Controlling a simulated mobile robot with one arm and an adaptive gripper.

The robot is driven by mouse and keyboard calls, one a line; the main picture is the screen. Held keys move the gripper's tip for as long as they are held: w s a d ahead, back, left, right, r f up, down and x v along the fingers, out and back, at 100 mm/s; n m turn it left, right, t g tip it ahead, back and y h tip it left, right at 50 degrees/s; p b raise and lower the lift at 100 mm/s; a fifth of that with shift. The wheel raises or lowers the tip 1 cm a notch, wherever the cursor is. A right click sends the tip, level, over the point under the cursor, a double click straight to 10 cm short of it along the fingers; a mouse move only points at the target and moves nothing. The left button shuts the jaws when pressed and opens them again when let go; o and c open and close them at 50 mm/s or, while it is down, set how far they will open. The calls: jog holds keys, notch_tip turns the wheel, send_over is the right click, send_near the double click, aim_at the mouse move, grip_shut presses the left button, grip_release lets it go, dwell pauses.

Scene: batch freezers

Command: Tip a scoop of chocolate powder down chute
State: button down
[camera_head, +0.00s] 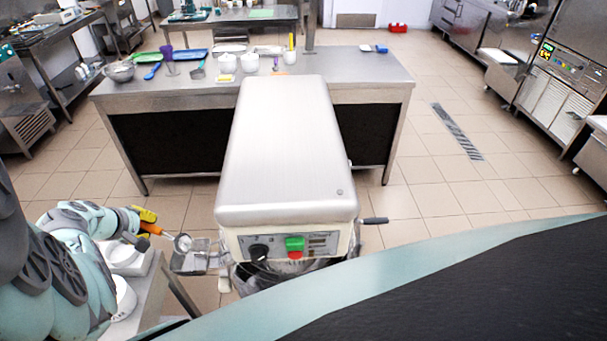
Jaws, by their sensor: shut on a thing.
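My gripper (143,222) is at the left, at the end of my teal arm, shut on the orange handle of a scoop (183,243). The scoop's small round bowl points right and sits over or close beside the metal chute (193,260). I cannot tell whether it touches the chute or whether powder is in it. The chute sticks out from the left side of a big mixer (287,150) with a steel top, a green and a red button, and a metal bowl (250,280) below. No chocolate powder can be made out.
White containers (127,259) stand on a small side table (150,285) under my arm. A steel worktable (370,68) with bowls, trays and utensils stands behind the mixer. A lever (374,221) juts from the mixer's right. The tiled floor at right is open.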

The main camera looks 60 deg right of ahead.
jog(key=shift+d+r+y+p, duration=0.3)
jog(key=shift+y+p, duration=0.4)
jog(key=shift+p, duration=0.35)
jog(key=shift+d+f+g+y, duration=0.15)
jog(key=shift+g+y, duration=0.15)
jog(key=shift+y, duration=0.5)
jog(key=shift+w+f+y+b, duration=0.15)
jog(key=shift+y+b, duration=0.55)
jog(key=shift+b, duration=0.05)
jog(key=shift+d+b, duration=0.2)
jog(key=shift+b, duration=0.4)
jog(key=shift+y+b, duration=0.4)
jog(key=shift+b, duration=0.3)
jog(key=shift+m+b, duration=0.3)
jog(key=shift+b, duration=0.05)
jog(key=shift+b, duration=0.35)
